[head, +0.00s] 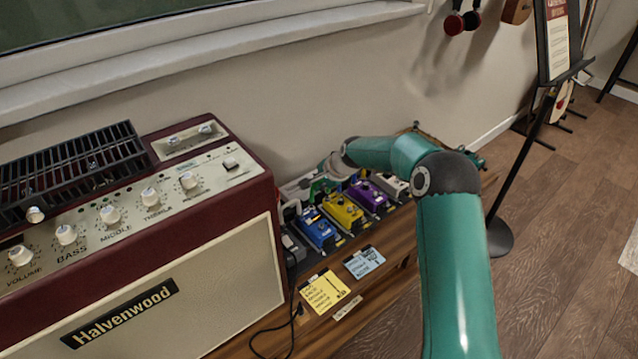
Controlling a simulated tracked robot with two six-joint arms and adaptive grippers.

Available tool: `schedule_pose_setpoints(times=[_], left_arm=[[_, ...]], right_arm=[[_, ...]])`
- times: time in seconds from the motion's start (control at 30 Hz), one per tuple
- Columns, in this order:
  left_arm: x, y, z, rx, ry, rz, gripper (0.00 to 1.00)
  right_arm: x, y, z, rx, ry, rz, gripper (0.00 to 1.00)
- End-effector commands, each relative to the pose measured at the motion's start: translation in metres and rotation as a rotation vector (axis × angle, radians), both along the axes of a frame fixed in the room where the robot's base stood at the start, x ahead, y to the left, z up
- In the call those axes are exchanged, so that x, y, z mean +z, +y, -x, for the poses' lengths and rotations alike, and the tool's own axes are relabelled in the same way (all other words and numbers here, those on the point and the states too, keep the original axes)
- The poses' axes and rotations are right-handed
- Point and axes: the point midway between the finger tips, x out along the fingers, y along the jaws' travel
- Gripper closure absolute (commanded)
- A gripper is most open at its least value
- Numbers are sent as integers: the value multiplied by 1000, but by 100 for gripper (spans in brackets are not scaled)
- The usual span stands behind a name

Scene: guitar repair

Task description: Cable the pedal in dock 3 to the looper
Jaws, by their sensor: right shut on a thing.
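A row of effect pedals stands on the wooden bench beside the amp: a blue pedal (316,229), a yellow pedal (343,213), a purple pedal (369,197) and a pale grey pedal (391,186). A dark unit (293,250) sits at the near left end, partly hidden by the amp. I cannot read dock numbers or tell which is the looper. My right gripper (318,184) is at the back edge of the row, behind the blue and yellow pedals. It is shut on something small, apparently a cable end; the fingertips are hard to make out. My left gripper is out of view.
The maroon Halvenwood amp (190,275) fills the left, with a black grille tray (70,172) on top. A yellow note (324,291) and a blue note (363,262) lie before the pedals. A black cable (272,330) hangs in front. A sign stand (520,165) is at right.

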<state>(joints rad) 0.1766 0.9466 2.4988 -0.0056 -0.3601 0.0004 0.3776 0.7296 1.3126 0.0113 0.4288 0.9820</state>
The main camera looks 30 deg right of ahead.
Motion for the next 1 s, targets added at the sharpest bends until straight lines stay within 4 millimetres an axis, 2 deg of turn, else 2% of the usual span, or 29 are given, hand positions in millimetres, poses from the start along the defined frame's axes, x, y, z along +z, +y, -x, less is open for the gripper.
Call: schedule_pose_setpoints(times=[1.0], left_arm=[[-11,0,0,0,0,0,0]], right_arm=[[-17,-1,0,-1,-1,0,100]])
